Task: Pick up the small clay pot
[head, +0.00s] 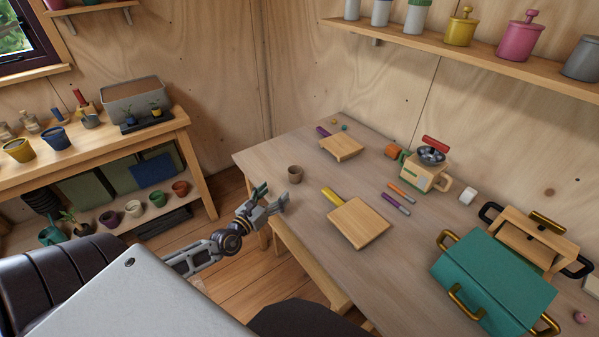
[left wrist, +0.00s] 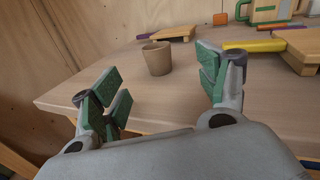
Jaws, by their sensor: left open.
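The small clay pot (head: 295,174) is brown and stands upright on the wooden table, near its left edge. It also shows in the left wrist view (left wrist: 157,59), beyond and between my open fingers. My left gripper (head: 270,197) is open and empty at the table's left edge, a short way from the pot and not touching it. In the left wrist view the green-padded fingers (left wrist: 160,82) are spread wide. My right gripper is not in view.
A cutting board with a yellow handle (head: 359,223) lies right of the pot, and another board (head: 342,147) lies behind. The table around the pot is clear.

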